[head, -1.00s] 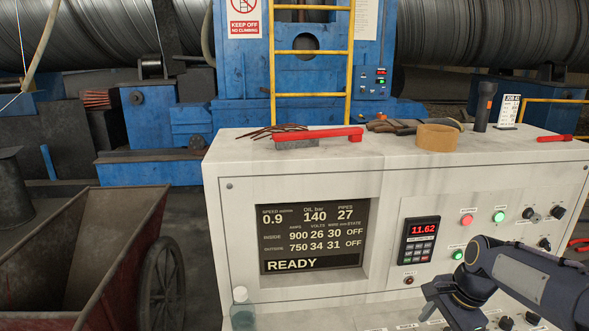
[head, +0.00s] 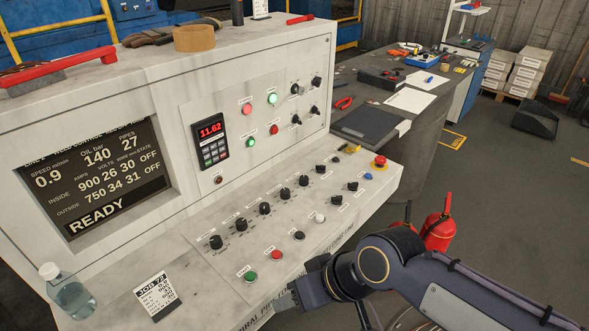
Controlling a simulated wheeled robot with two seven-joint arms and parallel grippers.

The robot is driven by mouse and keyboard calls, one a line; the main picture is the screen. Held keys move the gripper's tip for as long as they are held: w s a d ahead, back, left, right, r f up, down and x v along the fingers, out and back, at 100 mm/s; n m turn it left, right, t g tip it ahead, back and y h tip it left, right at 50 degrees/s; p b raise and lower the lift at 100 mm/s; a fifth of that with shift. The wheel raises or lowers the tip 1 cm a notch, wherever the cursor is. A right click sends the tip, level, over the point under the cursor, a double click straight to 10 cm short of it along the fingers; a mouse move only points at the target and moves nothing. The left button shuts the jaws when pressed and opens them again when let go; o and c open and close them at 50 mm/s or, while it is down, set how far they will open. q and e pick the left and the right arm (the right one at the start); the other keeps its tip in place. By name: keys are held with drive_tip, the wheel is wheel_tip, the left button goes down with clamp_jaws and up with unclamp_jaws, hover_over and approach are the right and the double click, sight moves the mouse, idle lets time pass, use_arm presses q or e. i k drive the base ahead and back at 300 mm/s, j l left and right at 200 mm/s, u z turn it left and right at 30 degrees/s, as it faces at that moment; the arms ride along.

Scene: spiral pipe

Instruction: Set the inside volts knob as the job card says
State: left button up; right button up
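A white console carries a sloping panel with a row of several black knobs (head: 285,194); their labels are too small to read, so I cannot tell which is inside volts. The display (head: 97,180) reads INSIDE 900 amps, 26 volts, 30, OFF, and OUTSIDE 750, 34, 31, OFF, with READY below. A job card (head: 156,298) headed JOB 72 stands at the panel's front left; its lines are too small to read surely. My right gripper (head: 290,297) is at the panel's front edge, apart from the knobs; its fingers are mostly hidden. My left gripper is out of view.
A clear bottle (head: 70,295) stands left of the card. Green (head: 250,275) and red (head: 276,255) buttons line the panel's front, and a red emergency button (head: 380,161) is at its far end. Fire extinguishers (head: 438,228) stand beyond my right arm. A second card (head: 261,8) is on the console top.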

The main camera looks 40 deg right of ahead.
sight(264, 209)
drive_tip(key=k+l+z, duration=0.1)
drive_tip(key=z, duration=0.3)
drive_tip(key=k+l+z, duration=0.1)
drive_tip(key=z, duration=0.25)
drive_tip(key=l+z, duration=0.2)
drive_tip(key=z, duration=0.2)
drive_tip(key=k, duration=0.05)
